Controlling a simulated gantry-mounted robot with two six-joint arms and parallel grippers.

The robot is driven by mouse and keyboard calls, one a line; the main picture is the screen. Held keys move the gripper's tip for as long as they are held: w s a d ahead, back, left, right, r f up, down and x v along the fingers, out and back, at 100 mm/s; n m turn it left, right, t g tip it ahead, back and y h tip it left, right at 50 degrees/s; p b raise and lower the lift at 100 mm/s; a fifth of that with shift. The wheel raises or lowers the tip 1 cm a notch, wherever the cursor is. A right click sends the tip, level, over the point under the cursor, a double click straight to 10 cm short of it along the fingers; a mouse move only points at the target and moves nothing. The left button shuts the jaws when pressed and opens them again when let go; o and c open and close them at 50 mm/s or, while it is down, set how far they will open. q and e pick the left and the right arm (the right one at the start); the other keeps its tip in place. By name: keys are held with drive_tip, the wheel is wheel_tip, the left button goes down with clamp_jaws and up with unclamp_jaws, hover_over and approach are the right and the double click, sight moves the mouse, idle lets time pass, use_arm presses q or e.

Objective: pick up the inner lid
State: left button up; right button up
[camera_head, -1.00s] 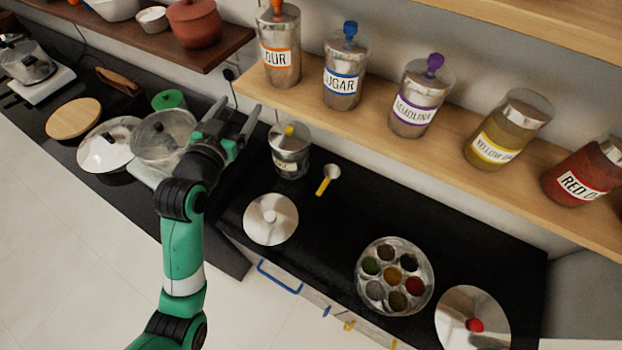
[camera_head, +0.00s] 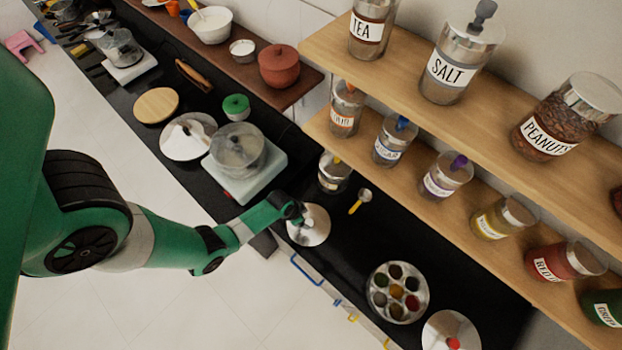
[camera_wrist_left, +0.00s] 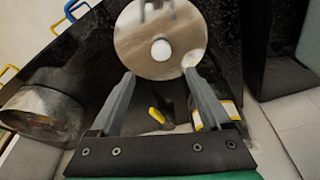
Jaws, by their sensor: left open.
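The inner lid (camera_head: 312,230) is a round, shiny metal disc with a small knob, lying on the black counter in the head view. In the left wrist view the lid (camera_wrist_left: 135,45) fills the upper middle, with its pale knob near the centre. My left gripper (camera_head: 300,212) is over the lid's upper left part in the head view. In the wrist view the left gripper (camera_wrist_left: 159,75) is open, its fingers apart and nothing held between them. The fingertips reach the lid's lower edge in that picture; I cannot tell whether they touch it. My right gripper is not in view.
A spice box (camera_head: 373,292) with several filled cups and a red-knobbed lid (camera_head: 437,330) lie to the right. A scale with a pot (camera_head: 238,150) is on the left. Jar shelves (camera_head: 340,60) overhang the back.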

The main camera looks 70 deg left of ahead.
use_arm(q)
drive_tip(key=b, duration=0.4)
hover_over(309, 222)
drive_tip(key=s, duration=0.2)
drive_tip(key=x, duration=0.4)
drive_tip(key=shift+s+d+f, duration=0.25)
drive_tip(key=shift+d+f, duration=0.1)
drive_tip(key=shift+f, duration=0.05)
drive_tip(key=b+x, duration=0.2)
drive_tip(key=x, duration=0.1)
drive_tip(key=b+x, duration=0.1)
drive_tip(key=shift+s+f, duration=0.2)
drive_tip(key=shift+f, duration=0.25)
drive_tip(key=shift+w+a+f, duration=0.1)
drive_tip(key=shift+w, duration=0.05)
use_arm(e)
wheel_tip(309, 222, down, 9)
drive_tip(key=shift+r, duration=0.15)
use_arm(q)
clamp_jaws()
